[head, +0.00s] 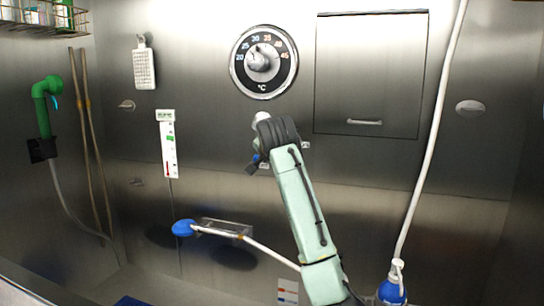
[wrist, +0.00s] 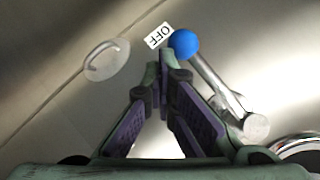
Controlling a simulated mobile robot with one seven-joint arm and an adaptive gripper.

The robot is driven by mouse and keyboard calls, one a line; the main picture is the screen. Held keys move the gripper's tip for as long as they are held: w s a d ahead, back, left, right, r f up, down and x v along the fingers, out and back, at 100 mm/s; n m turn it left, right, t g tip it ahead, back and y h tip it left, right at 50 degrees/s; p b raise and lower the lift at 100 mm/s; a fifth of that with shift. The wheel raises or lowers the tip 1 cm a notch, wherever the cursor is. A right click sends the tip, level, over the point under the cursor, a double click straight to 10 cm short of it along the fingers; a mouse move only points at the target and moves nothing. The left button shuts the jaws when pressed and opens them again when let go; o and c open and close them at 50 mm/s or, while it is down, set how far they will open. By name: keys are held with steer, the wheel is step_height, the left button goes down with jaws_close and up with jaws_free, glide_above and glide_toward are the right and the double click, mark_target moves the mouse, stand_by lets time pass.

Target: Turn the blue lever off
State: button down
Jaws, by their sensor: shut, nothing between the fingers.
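The blue lever shows in the wrist view as a blue ball knob (wrist: 184,43) on a slim metal rod that runs down right to a round metal pivot. A white OFF label (wrist: 158,36) is just left of the ball. My gripper (wrist: 161,58) is shut and empty, its fingertips close to the left side of the ball and below the label. I cannot tell whether they touch the ball. In the head view my arm's dark wrist covers most of the lever area.
A temperature dial (head: 264,62) is above my wrist, with a wall cabinet (head: 370,75) to its right. A blue-headed, white-handled tool (head: 183,228) is at lower left. A thermometer (head: 168,148) hangs left.

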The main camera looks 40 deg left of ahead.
steer(key=shift+s+r, duration=0.1)
steer(key=shift+r, duration=0.15)
steer(key=v, duration=1.2)
stand_by(0.3)
